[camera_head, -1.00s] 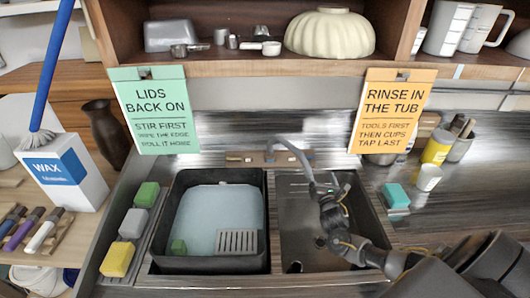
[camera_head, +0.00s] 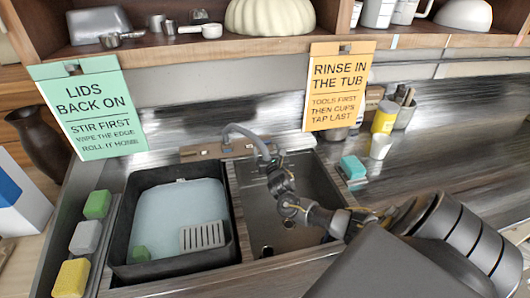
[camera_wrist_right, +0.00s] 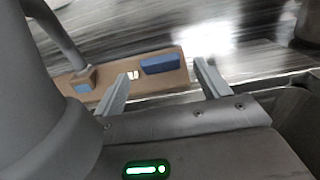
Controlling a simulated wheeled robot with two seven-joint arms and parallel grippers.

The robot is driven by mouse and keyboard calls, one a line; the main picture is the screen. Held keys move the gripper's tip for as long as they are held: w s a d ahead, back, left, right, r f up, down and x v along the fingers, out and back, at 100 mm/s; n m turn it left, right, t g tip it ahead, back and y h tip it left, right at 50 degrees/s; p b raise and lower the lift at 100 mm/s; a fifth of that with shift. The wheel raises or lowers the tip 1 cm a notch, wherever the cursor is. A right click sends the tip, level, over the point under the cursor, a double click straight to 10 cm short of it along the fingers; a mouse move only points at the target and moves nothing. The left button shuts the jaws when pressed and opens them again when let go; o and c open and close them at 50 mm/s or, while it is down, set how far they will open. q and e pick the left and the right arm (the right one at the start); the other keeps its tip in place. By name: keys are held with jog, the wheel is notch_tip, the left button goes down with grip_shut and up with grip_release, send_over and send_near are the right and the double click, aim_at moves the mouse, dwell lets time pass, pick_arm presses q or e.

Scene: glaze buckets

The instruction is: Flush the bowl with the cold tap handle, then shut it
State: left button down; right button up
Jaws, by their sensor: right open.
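The tap has a curved grey spout (camera_head: 243,130) on a tan base plate (camera_head: 205,150) behind the basins. In the right wrist view, a blue handle (camera_wrist_right: 160,63) lies on the tan base plate (camera_wrist_right: 140,86), with small markings beside it. My right gripper (camera_head: 271,154) is over the back of the right sink bowl (camera_head: 300,185), beside the spout. In the wrist view my right gripper (camera_wrist_right: 163,78) is open and empty, with the blue handle just beyond and between its fingertips, apparently apart from them. I see no water running. My left gripper is out of view.
A black tub (camera_head: 125,225) of pale water holds a green block and a slotted grey piece. Sponges (camera_head: 85,237) line the left edge. A teal sponge (camera_head: 353,167) and cups stand right. Two signs (camera_head: 339,85) hang behind. The right counter is mostly clear.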

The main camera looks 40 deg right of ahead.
aim_at(265, 143)
jog(key=b+x, duration=0.3)
jog(key=x, duration=0.1)
jog(key=shift+w+d, duration=0.1)
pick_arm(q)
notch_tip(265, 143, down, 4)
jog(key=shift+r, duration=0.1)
pick_arm(e)
jog(key=c, duration=1)
